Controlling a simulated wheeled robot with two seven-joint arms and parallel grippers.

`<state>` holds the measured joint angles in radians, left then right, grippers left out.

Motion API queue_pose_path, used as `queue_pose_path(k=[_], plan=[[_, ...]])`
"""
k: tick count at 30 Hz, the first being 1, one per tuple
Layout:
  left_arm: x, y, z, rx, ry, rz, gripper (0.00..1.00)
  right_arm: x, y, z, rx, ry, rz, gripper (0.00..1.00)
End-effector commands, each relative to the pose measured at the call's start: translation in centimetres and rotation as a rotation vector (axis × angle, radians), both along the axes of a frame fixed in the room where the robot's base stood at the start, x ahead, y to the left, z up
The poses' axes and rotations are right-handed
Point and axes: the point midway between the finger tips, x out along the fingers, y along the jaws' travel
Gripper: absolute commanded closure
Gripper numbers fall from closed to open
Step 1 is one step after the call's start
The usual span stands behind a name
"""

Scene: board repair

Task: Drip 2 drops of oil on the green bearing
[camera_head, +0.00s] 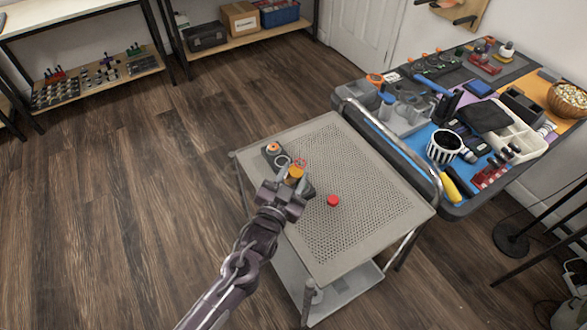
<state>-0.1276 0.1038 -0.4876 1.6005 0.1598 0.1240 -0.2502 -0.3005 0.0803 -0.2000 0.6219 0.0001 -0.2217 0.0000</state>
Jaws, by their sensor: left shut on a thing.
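My left gripper (293,184) is over the left part of the perforated grey cart top (385,205). It is shut on a small yellow-orange bottle (295,172) with a reddish upper end. A dark block (267,154) lies on the cart just beyond the bottle. It carries an orange round part and a pale ring with a greenish tint (283,161), perhaps the green bearing; its colour is too small to be sure of. The gripper and bottle hide part of the block. I cannot tell whether the bottle is over a bearing. My right gripper is not in view.
A red round piece (333,200) lies on the cart, right of the gripper. The rest of the cart top is clear. A cluttered workbench (463,207) stands to the right, with a striped cup (443,147) and many tools. Open wooden floor lies left.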

Motion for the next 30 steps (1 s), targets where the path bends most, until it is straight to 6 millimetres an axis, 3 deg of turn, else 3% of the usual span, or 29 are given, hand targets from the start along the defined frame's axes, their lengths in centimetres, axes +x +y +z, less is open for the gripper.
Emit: queue_pose_path(k=[5,12,22,24,30], plan=[[0.4,0.3,0.5,0.107,-0.040,-0.006,0.88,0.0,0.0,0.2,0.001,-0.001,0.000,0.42],[1.0,2.1,1.6,0.474,-0.171,-0.006,0.88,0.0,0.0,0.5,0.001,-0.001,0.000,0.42],[1.4,3.2,-2.2,0.846,-0.302,-0.003,0.88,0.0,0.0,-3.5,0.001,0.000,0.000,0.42],[1.5,3.2,-0.7,0.919,-0.329,-0.005,0.88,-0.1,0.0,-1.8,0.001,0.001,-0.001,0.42],[1.5,3.4,0.2,1.088,-0.388,-0.003,0.88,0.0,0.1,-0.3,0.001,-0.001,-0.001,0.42]])
